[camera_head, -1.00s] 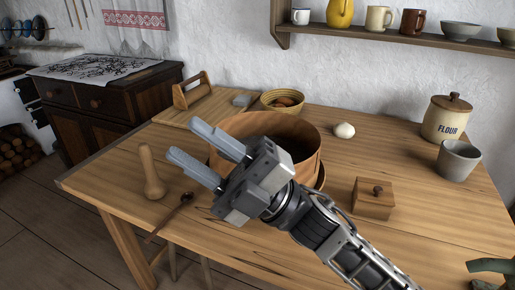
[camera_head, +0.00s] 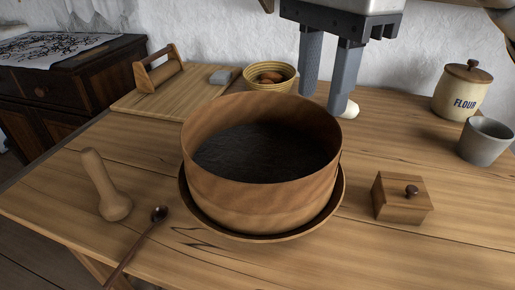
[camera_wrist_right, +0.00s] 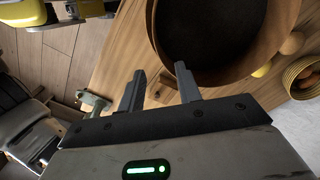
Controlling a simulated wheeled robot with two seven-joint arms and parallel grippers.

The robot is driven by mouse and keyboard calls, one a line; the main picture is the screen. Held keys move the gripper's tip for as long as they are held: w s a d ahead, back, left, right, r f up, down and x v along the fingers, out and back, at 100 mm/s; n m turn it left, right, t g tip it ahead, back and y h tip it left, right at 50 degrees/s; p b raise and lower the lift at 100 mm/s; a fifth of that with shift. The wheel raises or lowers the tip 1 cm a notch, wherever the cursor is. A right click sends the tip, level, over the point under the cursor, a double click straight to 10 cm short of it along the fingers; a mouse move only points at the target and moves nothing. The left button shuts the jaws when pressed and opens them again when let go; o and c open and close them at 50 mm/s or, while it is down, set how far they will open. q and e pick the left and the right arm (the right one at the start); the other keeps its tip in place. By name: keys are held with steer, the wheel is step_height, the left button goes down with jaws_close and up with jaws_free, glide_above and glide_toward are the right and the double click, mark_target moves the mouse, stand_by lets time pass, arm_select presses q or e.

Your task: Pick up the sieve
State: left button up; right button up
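The sieve (camera_head: 262,195) is a wide round wooden hoop with a dark mesh inside. It stands upright in a shallow wooden dish (camera_head: 186,197) in the middle of the table, with nothing holding it. My right gripper (camera_head: 323,102) points down in the head view, overlapping the area beyond the sieve's back right rim. Its two grey fingers are apart with nothing between them. In the right wrist view the gripper (camera_wrist_right: 158,90) is open and empty, and the sieve (camera_wrist_right: 150,22) shows at the top, beyond the fingertips. My left gripper is not in view.
A wooden pestle (camera_head: 106,188) and spoon (camera_head: 142,240) lie left of the sieve. A small wooden box (camera_head: 400,200), grey cup (camera_head: 485,140) and flour jar (camera_head: 462,92) stand right.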

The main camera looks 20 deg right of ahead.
mark_target(311, 172)
steer(key=f, duration=0.5)
steer(key=f+b, duration=0.1)
steer(key=f, duration=0.9)
steer(key=shift+s+f+b, duration=0.15)
steer(key=shift+s+b, duration=0.15)
steer(key=shift+b, duration=0.1)
jaws_close()
